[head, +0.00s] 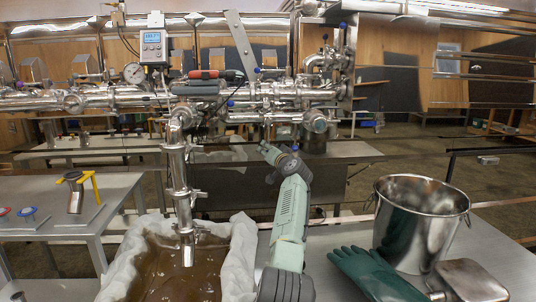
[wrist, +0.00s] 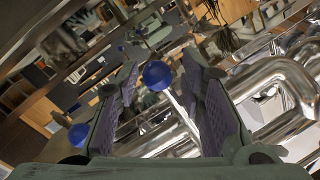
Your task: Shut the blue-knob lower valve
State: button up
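Steel valve pipework fills the middle of the head view, with blue knobs at several heights. One blue knob (head: 230,103) is left of centre, another (head: 257,70) is higher, and a small blue spot (head: 294,148) shows low beside my wrist. In the wrist view my gripper (wrist: 160,66) is open, and a blue knob (wrist: 157,75) appears between its two fingers with space on both sides. I cannot tell whether it is within reach of the fingertips or which head-view knob it is. In the head view my fingers are not clear.
A second blue knob (wrist: 79,134) is left of the left finger in the wrist view. Shiny pipes (wrist: 285,85) lie close on the right. A steel bucket (head: 421,222) and green gloves (head: 375,275) are on the right table; a lined syrup container (head: 240,250) is lower left.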

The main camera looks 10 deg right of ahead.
jog(key=shift+o, duration=1.1)
jog(key=shift+d, duration=0.25)
jog(key=shift+a+f, duration=0.2)
jog(key=shift+a, duration=0.05)
jog(key=shift+s, duration=0.15)
jog(key=v, duration=1.1)
jog(key=shift+s+d, duration=0.25)
jog(key=shift+s, duration=0.1)
jog(key=shift+r, duration=0.1)
